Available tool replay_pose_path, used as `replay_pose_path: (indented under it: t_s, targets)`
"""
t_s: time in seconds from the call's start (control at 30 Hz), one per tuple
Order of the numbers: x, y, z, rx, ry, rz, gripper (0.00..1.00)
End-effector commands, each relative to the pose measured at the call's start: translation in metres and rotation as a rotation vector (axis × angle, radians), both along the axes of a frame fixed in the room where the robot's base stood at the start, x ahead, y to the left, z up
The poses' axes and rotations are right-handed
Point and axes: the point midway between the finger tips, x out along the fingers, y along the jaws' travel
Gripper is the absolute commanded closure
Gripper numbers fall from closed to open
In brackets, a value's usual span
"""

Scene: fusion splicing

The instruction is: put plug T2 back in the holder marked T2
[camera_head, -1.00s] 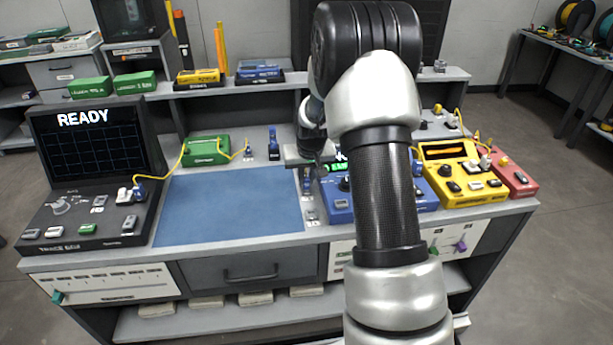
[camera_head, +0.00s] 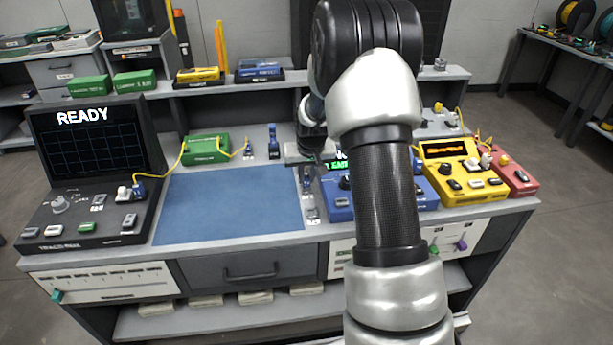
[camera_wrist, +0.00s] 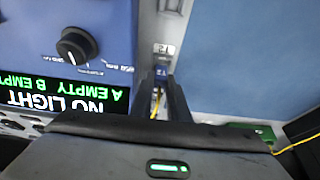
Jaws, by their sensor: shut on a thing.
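My gripper (camera_wrist: 160,80) points down at the strip between the blue mat and the blue box, its two dark fingers close together. It is shut on a small blue plug, plug T2 (camera_wrist: 161,72), with a bit of yellow cable between the fingers. A small label (camera_wrist: 163,48), upside down and seeming to read T2, lies just beyond the fingertips on the holder strip. The plug is at or just above this holder; its seating is hidden by the fingers. In the head view the blue plug (camera_head: 307,182) shows below my gripper.
The blue box (camera_head: 340,200) stands close on the right; its display reads NO LIGHT, A EMPTY, B EMPTY. Another grey holder (camera_head: 313,214) sits nearer the front edge. The blue mat (camera_head: 230,205) is bare. Yellow and red boxes stand further right, a READY tester (camera_head: 95,170) left.

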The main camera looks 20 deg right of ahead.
Motion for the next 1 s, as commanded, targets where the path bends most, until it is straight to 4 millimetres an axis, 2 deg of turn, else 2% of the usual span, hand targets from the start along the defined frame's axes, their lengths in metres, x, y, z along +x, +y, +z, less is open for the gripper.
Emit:
replay_pose_path:
  t_s: [0.97,1.0]
  targets:
    - [0.0,0.0,-0.011,0.0,0.0,0.0,1.0]
    - [0.0,0.0,-0.011,0.0,0.0,0.0,0.84]
